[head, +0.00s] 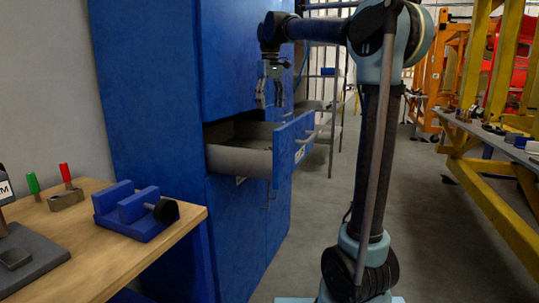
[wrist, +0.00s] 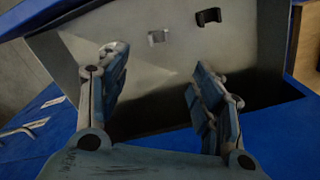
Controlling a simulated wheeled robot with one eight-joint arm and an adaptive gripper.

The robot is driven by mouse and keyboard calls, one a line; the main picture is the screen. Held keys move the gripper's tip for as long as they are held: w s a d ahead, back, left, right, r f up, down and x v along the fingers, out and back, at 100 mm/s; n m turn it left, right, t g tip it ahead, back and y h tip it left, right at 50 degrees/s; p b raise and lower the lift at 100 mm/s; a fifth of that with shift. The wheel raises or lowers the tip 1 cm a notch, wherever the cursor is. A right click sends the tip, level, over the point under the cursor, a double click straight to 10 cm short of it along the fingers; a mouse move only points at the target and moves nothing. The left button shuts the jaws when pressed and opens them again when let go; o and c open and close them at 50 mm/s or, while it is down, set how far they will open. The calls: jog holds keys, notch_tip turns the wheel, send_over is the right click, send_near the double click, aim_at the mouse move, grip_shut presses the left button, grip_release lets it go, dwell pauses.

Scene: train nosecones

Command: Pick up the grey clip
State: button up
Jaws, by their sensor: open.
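A small grey clip (wrist: 158,37) lies on the floor of the open drawer in the wrist view. My gripper (wrist: 156,72) is open and empty, its two fingers spread apart over the drawer. The clip shows beyond the fingertips, between the fingers, and is not touched. In the head view my gripper (head: 270,92) hangs pointing down above the open drawer (head: 238,161) of the blue cabinet. The drawer's inside is mostly hidden there, and the clip cannot be seen.
A black clip (wrist: 208,17) lies to the right of the grey one in the drawer. The drawer walls surround both. A wooden bench (head: 100,255) with a blue vise (head: 135,210) stands at the left. A yellow frame (head: 500,185) stands at the right; open floor lies between.

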notch_tip(320, 180, down, 14)
jog(key=n, duration=0.4)
jog(key=shift+w+r, duration=0.15)
jog(key=shift+r, duration=0.1)
jog(key=shift+w+a+f, duration=0.15)
jog(key=shift+f, duration=2.5)
jog(key=c, duration=0.9)
jog(key=shift+r, duration=0.1)
jog(key=shift+c, duration=0.2)
